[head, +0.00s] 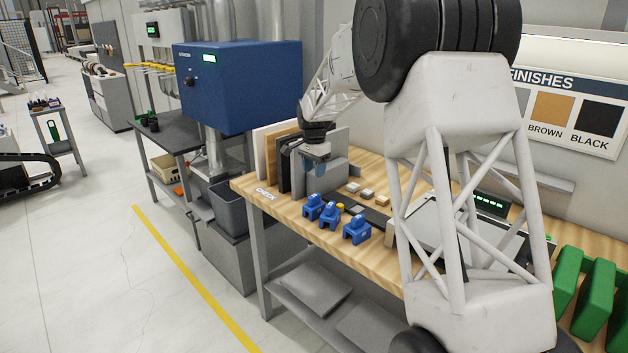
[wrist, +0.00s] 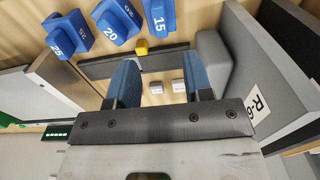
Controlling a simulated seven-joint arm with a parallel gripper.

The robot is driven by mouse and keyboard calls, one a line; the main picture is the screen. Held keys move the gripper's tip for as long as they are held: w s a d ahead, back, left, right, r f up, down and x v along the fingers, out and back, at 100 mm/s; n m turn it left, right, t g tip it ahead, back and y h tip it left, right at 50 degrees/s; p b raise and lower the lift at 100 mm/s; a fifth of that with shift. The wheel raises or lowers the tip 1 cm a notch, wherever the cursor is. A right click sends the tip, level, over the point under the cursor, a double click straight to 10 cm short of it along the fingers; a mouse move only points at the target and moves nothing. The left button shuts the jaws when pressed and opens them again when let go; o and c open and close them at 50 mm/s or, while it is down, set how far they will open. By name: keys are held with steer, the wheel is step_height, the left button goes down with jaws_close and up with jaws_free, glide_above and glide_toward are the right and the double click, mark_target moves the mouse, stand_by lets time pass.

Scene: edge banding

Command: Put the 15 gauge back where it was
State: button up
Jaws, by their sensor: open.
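Three blue gauges stand in a row on the wooden bench. The 15 gauge (wrist: 160,16) is the rightmost in the wrist view, cut by the top edge; in the head view it appears to be the leftmost one (head: 313,207). The 20 gauge (wrist: 116,24) and the 25 gauge (wrist: 69,34) stand beside it. My gripper (wrist: 160,78) is open, its two blue fingers apart with nothing between them. In the head view my gripper (head: 317,168) is above the bench, behind the gauges and apart from them.
A yellow piece (wrist: 141,48) sits on a dark strip (wrist: 100,68) near the gauges. Small pale blocks (head: 367,192) lie behind. Grey upright blocks (wrist: 268,70) stand close beside my gripper, one marked with an R label. The bench (head: 290,205) is clear near its CHECK marking.

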steer(key=shift+r, duration=0.7)
stand_by(0.4)
steer(key=s+d+r+n, duration=0.1)
steer(key=s+d+r, duration=0.3)
steer(key=s, duration=0.5)
steer(key=s+d+r+n+t, duration=0.1)
steer(key=s+d+r+n, duration=0.2)
steer(key=s, duration=0.6)
steer(key=s+d+r, duration=0.4)
steer(key=s+d, duration=0.1)
steer(key=s, duration=0.4)
steer(key=s+d+f+n, duration=0.1)
steer(key=s+d+f, duration=0.1)
steer(key=s, duration=0.9)
steer(key=s+d+f+n+t, duration=0.1)
steer(key=s+d+f+n, duration=0.1)
steer(key=s, duration=0.9)
steer(key=s+d+f+n, duration=0.1)
steer(key=s+d+f, duration=0.1)
steer(key=s, duration=1)
steer(key=shift+d+f+n+t, duration=0.3)
steer(key=shift+d+f+n, duration=0.1)
steer(key=shift+f, duration=0.1)
